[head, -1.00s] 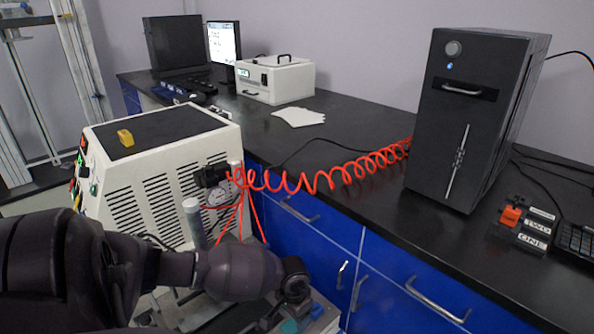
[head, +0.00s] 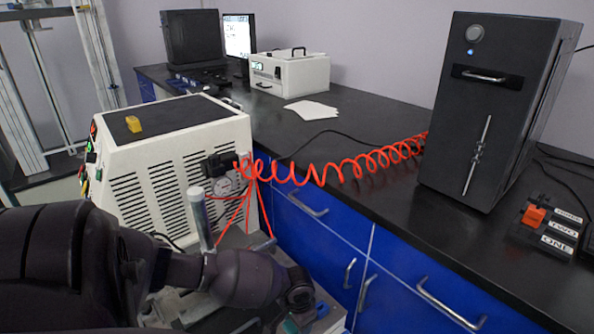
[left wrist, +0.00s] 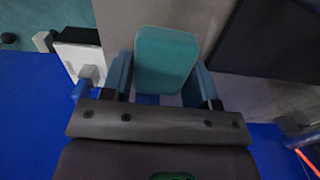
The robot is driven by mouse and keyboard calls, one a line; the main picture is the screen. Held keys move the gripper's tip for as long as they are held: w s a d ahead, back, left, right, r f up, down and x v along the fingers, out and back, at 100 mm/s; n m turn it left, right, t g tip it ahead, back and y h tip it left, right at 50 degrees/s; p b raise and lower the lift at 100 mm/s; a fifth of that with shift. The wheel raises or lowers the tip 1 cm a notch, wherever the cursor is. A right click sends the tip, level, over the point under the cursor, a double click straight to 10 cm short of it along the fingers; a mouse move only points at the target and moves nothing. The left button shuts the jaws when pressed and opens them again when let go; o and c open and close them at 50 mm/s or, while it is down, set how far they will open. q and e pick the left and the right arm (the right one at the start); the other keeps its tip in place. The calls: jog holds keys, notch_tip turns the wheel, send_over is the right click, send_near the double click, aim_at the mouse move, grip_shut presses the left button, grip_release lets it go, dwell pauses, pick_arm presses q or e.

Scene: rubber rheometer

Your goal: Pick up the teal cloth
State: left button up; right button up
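The teal cloth (left wrist: 165,60) shows in the left wrist view as a rounded flat pad. It lies between the two blue fingers of my left gripper (left wrist: 163,84). The fingers stand wide apart, one on each side of the cloth, and I see no clear grip on it. In the head view, my left arm reaches to the bottom edge, where a bit of teal (head: 291,326) shows beside the wrist. The fingers are mostly cut off there. My right gripper is in neither view.
A cream vented machine (head: 170,165) stands beside my left arm. A coiled red hose (head: 345,170) runs from it toward a black cabinet (head: 490,110) on the dark bench. Blue drawers (head: 330,240) with handles front the bench. A white block (left wrist: 80,55) lies left of the gripper.

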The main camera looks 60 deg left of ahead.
pick_arm(q)
jog(key=c, duration=0.4)
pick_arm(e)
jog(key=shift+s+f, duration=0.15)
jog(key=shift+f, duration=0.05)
pick_arm(q)
jog(key=shift+r, duration=0.1)
jog(key=shift+r, duration=0.35)
notch_tip(320, 180, up, 19)
jog(key=p, duration=0.7)
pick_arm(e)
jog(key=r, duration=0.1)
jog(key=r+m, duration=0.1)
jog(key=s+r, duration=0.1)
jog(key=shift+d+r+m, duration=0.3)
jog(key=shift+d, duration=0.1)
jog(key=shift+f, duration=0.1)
